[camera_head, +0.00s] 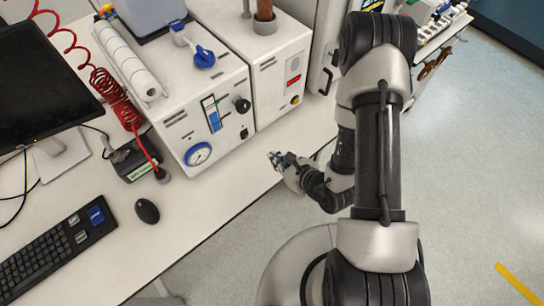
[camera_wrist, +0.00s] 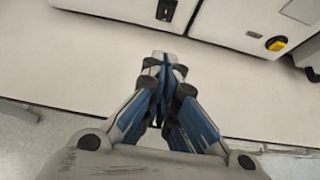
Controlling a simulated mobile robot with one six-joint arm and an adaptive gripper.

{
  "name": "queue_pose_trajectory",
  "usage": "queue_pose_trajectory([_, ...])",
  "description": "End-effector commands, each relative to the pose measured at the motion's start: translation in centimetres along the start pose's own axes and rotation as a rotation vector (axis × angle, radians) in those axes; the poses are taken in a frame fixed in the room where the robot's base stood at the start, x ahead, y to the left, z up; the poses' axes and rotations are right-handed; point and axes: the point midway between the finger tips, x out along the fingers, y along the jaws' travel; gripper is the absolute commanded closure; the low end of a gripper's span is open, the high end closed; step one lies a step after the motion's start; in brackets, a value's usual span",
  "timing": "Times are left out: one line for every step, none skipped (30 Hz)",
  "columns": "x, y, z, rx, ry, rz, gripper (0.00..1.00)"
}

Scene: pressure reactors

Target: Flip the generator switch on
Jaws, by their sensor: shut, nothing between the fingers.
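A white unit (camera_head: 205,118) with a blue-rimmed gauge stands on the bench in the head view. A small black switch (camera_head: 244,133) is low on the right of its front, below a black knob. The same dark switch appears at the top edge of the wrist view (camera_wrist: 166,10). Whether it is on or off is too small to tell. My gripper (camera_head: 274,157) is a little in front and to the right of the switch, apart from it. In the wrist view its fingers (camera_wrist: 161,62) are shut and empty, pointing toward the unit's front.
A second white unit (camera_head: 283,70) with a red display and a yellow button (camera_head: 295,100) stands to the right. A black mouse (camera_head: 147,210), keyboard (camera_head: 55,252) and monitor (camera_head: 40,85) are on the left. The bench in front of the units is clear near my gripper.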

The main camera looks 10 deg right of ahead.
Motion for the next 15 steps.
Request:
queue_pose_trajectory([0.9, 0.1, -0.3, -0.004, -0.004, 0.002, 1.0])
queue_pose_trajectory([1.3, 0.1, -0.4, -0.005, -0.004, 0.002, 1.0])
queue_pose_trajectory([1.8, 0.1, -0.3, -0.005, -0.005, 0.002, 1.0])
queue_pose_trajectory([2.0, 0.0, -0.4, -0.004, -0.004, 0.001, 1.0])
queue_pose_trajectory([2.3, 0.0, -0.4, -0.005, -0.004, 0.001, 1.0])
queue_pose_trajectory([2.7, 0.0, -0.4, -0.004, -0.005, 0.002, 1.0])
queue_pose_trajectory([2.9, 0.1, -0.4, -0.004, -0.004, 0.002, 1.0])
queue_pose_trajectory([3.2, 0.1, -0.4, -0.005, -0.004, 0.002, 1.0])
queue_pose_trajectory([3.6, 0.1, -0.4, -0.004, -0.004, 0.001, 1.0])
queue_pose_trajectory([3.8, 0.1, -0.4, -0.003, -0.005, 0.001, 1.0])
queue_pose_trajectory([4.1, 0.1, -0.4, -0.004, -0.004, 0.001, 1.0])
queue_pose_trajectory([4.8, 0.2, -0.3, -0.004, -0.003, 0.004, 1.0])
queue_pose_trajectory([5.5, 0.2, -0.2, -0.004, -0.002, 0.005, 1.0])
queue_pose_trajectory([6.2, 0.2, -0.2, -0.004, -0.003, 0.004, 1.0])
queue_pose_trajectory([7.0, 0.2, -0.1, -0.003, -0.002, 0.005, 1.0])
